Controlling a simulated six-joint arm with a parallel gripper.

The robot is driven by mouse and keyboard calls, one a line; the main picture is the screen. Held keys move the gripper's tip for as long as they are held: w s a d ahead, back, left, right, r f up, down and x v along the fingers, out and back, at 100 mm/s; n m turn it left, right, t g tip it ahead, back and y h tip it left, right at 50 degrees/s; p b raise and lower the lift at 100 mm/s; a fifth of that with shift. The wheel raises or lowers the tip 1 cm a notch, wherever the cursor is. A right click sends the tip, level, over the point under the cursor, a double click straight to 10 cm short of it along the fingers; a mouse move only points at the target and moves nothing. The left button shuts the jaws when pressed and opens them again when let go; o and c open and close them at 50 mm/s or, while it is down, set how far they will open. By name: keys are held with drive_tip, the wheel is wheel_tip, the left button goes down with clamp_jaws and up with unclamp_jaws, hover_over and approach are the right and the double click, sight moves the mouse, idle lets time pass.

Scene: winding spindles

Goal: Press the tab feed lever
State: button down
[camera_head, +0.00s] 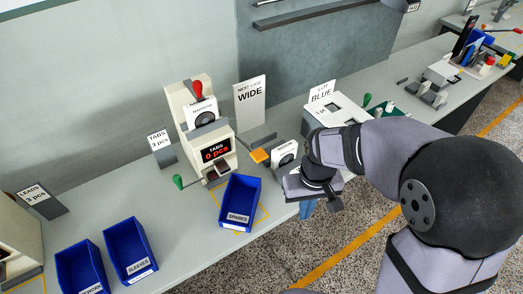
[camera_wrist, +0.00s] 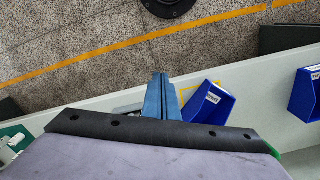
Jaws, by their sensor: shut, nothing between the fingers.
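The tabs machine (camera_head: 207,130) stands at the middle of the bench, its display reading "TABS 0 pcs". A lever with a green knob (camera_head: 178,181) sticks out at its lower left, and a red-knobbed lever (camera_head: 197,89) rises at its top. An orange paddle (camera_head: 260,155) is at its right side. No label shows which of these is the tab feed lever. My gripper (camera_head: 307,208) is shut and empty near the bench's front edge, right of the machine and apart from these parts. Its blue fingers show in the wrist view (camera_wrist: 160,97).
A blue spares bin (camera_head: 240,196) stands in front of the machine and also shows in the wrist view (camera_wrist: 207,105). Two more blue bins stand at the left front. A "WIDE" sign (camera_head: 250,102) and a "LOT BLUE" station (camera_head: 335,112) are behind.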

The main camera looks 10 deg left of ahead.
drive_tip(key=w+a+r+n+t+y, duration=0.15)
drive_tip(key=w+a+r, duration=0.35)
drive_tip(key=w+a, duration=0.5)
drive_tip(key=w+a+r+n, duration=0.3)
drive_tip(key=w+r, duration=0.1)
drive_tip(key=r, duration=0.6)
drive_tip(key=shift+w+r+t+b, duration=0.3)
drive_tip(key=shift+r+t, duration=0.05)
drive_tip(key=shift+y, duration=0.25)
drive_tip(key=shift+a+f, duration=0.1)
